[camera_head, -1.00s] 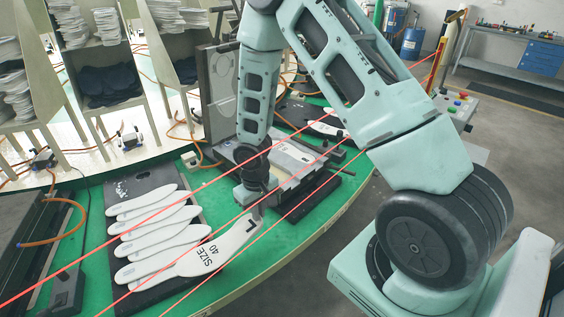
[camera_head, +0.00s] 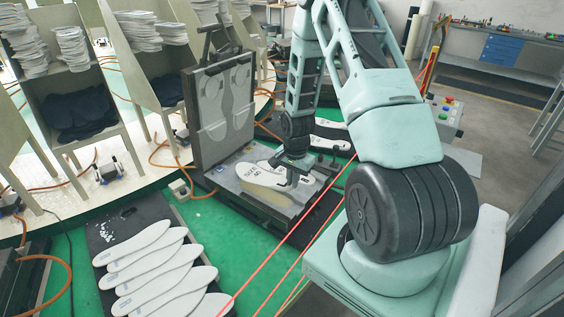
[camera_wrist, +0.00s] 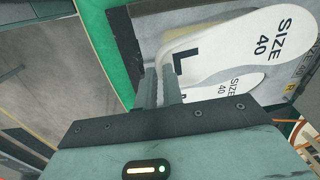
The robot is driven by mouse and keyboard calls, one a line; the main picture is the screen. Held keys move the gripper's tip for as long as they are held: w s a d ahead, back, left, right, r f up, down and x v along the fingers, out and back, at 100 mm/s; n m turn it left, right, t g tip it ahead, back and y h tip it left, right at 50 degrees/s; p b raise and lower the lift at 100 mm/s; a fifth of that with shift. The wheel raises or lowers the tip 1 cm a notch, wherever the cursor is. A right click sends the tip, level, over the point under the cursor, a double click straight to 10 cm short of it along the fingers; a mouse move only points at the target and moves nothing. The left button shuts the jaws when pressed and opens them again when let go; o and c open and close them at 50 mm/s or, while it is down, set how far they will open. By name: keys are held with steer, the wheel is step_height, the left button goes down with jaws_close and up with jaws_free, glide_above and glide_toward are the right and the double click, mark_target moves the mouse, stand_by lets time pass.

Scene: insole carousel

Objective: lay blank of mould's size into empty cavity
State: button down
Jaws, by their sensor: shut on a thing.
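The open mould (camera_head: 250,215) lies on the green table, with its lid (camera_head: 220,110) standing up behind. My gripper (camera_head: 291,180) is over the mould, shut on a white blank (camera_head: 254,174) printed SIZE 40. In the wrist view the held blank (camera_wrist: 235,42) shows an L by my fingers (camera_wrist: 163,88). A second white insole (camera_wrist: 225,88), also marked 40, lies lower in the mould. A tan cavity (camera_head: 268,196) shows at the near side, partly uncovered. I cannot tell whether the held blank touches the mould.
A dark board (camera_head: 112,235) with several white blanks (camera_head: 165,275) lies at the front left. Another mould with white insoles (camera_head: 330,142) stands behind my arm. Red lines (camera_head: 300,235) cross the table's right edge. Racks of insoles (camera_head: 70,80) stand at the back left.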

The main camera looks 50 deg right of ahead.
steer(key=shift+d+r, duration=0.1)
steer(key=shift+d, duration=0.2)
steer(key=shift+s, duration=0.1)
steer(key=shift+t, duration=0.7)
steer(key=shift+s+f+b, duration=0.1)
steer(key=shift+f+b, duration=3.8)
steer(key=shift+f, duration=0.95)
